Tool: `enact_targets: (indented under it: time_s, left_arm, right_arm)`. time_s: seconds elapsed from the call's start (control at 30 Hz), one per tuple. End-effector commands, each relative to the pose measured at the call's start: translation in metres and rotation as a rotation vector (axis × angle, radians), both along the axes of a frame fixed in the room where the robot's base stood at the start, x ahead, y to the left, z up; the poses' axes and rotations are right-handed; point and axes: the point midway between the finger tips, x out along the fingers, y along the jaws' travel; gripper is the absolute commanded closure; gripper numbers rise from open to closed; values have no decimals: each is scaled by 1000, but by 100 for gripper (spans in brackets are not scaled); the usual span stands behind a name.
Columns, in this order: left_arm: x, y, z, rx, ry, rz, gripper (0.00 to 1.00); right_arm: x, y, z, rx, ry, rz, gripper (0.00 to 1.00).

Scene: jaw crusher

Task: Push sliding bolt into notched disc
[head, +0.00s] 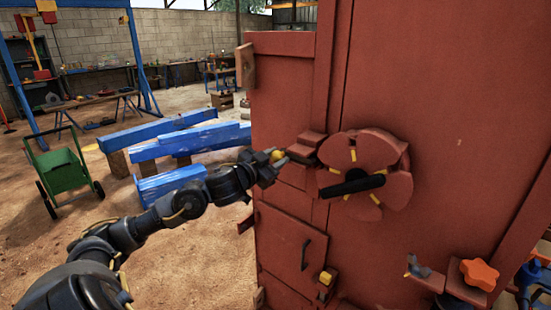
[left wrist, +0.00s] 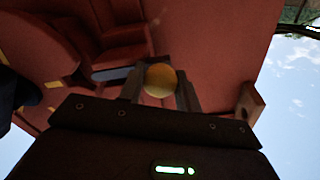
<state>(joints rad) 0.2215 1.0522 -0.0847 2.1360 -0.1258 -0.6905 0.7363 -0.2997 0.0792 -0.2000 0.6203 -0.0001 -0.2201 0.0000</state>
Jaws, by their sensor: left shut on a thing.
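The notched disc (head: 378,160) is red with yellow marks and a black handle (head: 352,186), on the front of the red crusher body. The sliding bolt's yellow round knob (head: 277,156) sits just left of the red bolt housing (head: 305,147), which is beside the disc's left edge. My left gripper (head: 273,158) is shut on the knob. In the left wrist view the yellow knob (left wrist: 160,80) lies between the two fingers, with a grey bar (left wrist: 112,73) and the disc (left wrist: 40,45) beyond. Whether the bolt tip sits in a notch is hidden. My right gripper is not in view.
A small red door (head: 285,245) with a dark handle is below the bolt. A yellow-knobbed latch (head: 325,277) and an orange star knob (head: 480,273) are lower right. Blue beams (head: 190,140) and a green cart (head: 62,172) stand on the dirt floor at left.

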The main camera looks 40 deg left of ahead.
Motion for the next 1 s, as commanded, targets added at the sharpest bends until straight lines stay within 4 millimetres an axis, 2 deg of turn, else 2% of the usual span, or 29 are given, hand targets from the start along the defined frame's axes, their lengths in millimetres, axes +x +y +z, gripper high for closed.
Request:
enact_targets:
  time_s: [0.3,0.6,0.63,0.8,1.0]
  left_arm:
    - [1,-42,0,-4,-2,-3,100]
    - [1,-47,-1,0,1,-6,100]
    - [1,-47,-1,0,1,-6,65]
    - [1,-45,-1,0,2,-4,45]
    - [1,-44,0,0,1,-2,45]
  right_arm:
    - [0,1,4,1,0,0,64]
    - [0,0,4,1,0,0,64]
    - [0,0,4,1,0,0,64]
    - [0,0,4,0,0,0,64]
    - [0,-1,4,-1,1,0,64]
